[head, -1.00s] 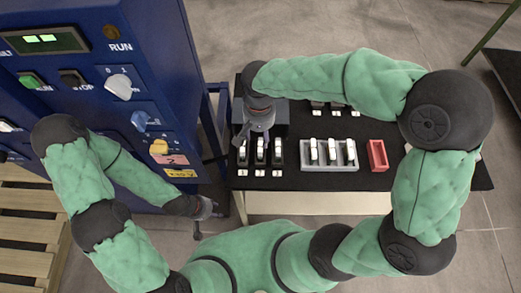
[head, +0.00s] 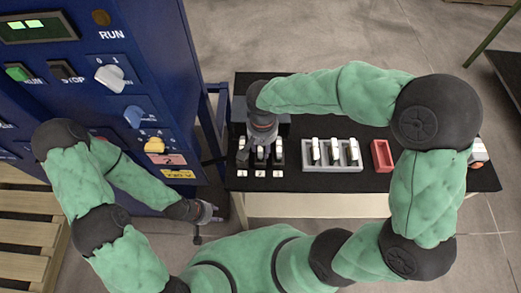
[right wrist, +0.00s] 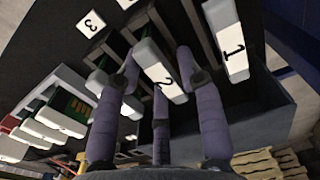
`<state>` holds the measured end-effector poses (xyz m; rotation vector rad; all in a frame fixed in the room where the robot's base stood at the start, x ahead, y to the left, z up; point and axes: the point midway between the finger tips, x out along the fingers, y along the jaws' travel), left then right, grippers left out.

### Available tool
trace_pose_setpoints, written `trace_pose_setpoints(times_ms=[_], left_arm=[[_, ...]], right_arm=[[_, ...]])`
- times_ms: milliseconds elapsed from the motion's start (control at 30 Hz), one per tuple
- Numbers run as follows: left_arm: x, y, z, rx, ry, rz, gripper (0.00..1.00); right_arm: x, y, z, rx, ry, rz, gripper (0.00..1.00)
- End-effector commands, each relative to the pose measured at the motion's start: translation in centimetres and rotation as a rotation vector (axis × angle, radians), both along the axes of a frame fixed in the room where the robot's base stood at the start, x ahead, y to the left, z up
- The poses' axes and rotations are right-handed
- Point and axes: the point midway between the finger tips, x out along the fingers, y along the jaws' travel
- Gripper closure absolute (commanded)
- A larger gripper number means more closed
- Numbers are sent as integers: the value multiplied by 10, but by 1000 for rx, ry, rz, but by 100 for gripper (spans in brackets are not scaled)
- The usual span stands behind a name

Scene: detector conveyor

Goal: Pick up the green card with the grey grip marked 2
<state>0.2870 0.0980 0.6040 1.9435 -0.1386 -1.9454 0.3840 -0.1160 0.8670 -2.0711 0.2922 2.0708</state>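In the right wrist view the light grip marked 2 (right wrist: 160,72) lies between the spread fingers of my right gripper (right wrist: 160,85). The fingers are beside it, and I cannot tell whether they touch it. In the head view my right gripper (head: 262,142) is over the row of cards on the black table and partly hides the middle one. A grip or label marked 1 (right wrist: 228,40) is to the right in the wrist view, and a label marked 3 (right wrist: 90,24) is to the left. My left gripper (head: 205,214) is empty, with fingers apart, away from the cards.
A grey tray (head: 332,165) with several white-gripped cards stands to the right of the row. A red bin (head: 381,155) is beside it. The blue control cabinet (head: 165,60) is on the left. A bare strip of black table (head: 340,183) lies in front of the trays.

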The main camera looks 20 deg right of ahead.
Motion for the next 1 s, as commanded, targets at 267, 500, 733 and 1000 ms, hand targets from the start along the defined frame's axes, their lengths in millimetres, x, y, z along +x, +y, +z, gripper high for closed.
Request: trace_pose_setpoints(times_ms=[267,500,733,1000], left_arm=[[0,0,0,0,0,0,60],[0,0,1,0,0,0,60],[0,0,10,0,0,0,60],[0,0,31,0,0,0,60]], right_arm=[[0,0,0,0,0,0,100],[0,0,3,0,-1,0,100],[1,0,23,0,-3,1,100],[-23,15,69,1,-4,6,100]])
